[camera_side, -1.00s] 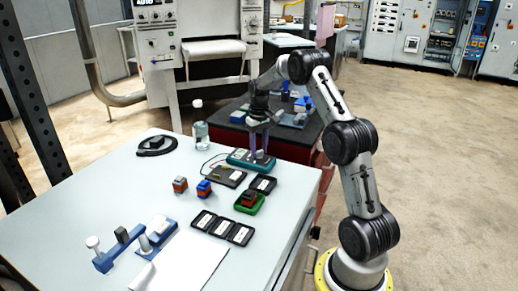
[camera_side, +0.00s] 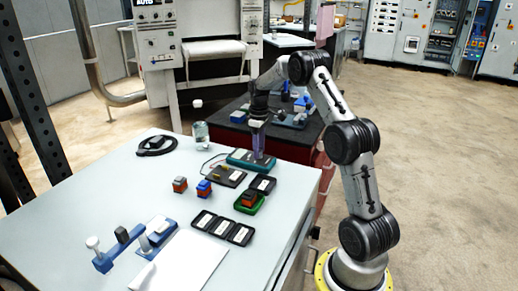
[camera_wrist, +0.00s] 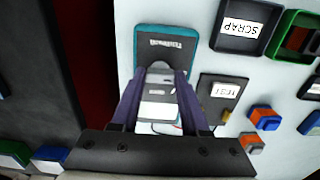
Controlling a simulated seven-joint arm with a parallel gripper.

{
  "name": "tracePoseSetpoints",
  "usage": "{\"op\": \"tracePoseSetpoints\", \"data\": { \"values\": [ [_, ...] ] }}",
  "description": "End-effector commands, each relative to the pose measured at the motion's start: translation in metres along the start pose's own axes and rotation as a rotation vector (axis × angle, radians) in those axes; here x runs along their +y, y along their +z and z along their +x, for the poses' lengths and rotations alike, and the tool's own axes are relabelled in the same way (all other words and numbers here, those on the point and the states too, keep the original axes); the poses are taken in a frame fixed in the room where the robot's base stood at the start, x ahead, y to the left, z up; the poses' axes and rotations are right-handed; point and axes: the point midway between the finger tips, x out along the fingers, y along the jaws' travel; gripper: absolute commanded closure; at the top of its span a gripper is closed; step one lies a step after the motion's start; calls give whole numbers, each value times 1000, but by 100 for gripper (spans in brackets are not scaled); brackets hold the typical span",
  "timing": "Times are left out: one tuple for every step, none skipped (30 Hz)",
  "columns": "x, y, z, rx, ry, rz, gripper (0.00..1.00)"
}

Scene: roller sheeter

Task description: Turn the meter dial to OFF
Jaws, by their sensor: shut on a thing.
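The meter (camera_side: 240,157) is a teal-edged, dark-faced device lying flat near the table's far right edge. In the wrist view the meter (camera_wrist: 165,42) lies under my fingers, its printed label at the top. My gripper (camera_side: 258,157) points down onto the meter, its purple fingers touching or very near its face. In the wrist view my gripper (camera_wrist: 160,72) is shut on the dial (camera_wrist: 159,67), a grey rounded piece between the fingertips. The dial's pointer and the OFF mark cannot be read; the fingers cover part of the face.
A SCRAP tray (camera_wrist: 240,25), a green tray (camera_side: 247,204) and several red, blue and grey blocks are nearby. A clear bottle (camera_side: 201,135) stands left of the meter. The table's front left holds a blue fixture (camera_side: 118,250).

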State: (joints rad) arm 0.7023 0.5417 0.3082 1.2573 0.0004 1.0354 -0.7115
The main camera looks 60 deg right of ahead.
Motion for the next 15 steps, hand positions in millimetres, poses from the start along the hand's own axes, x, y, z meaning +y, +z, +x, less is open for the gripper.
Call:
{"op": "tracePoseSetpoints", "data": {
  "values": [
    [1,-1,-2,5,4,-6,100],
    [1,-1,-2,5,4,-7,100],
    [1,-1,-2,5,4,-8,100],
    [1,-1,-2,5,4,-9,100],
    [1,-1,-3,5,4,-9,100],
    [1,-1,-3,5,4,-9,100],
    [1,-1,-3,5,4,-9,100],
    [1,-1,-3,5,4,-9,100],
    [1,-1,-3,5,4,-9,100],
    [1,-1,-3,5,5,-9,100],
    [1,-1,-3,5,5,-9,100],
    [1,-1,-3,5,5,-9,52],
    [1,-1,-3,5,5,-9,46],
    [1,-1,-2,4,4,-9,41],
    [0,-1,-2,4,4,-9,34]
  ]
}}
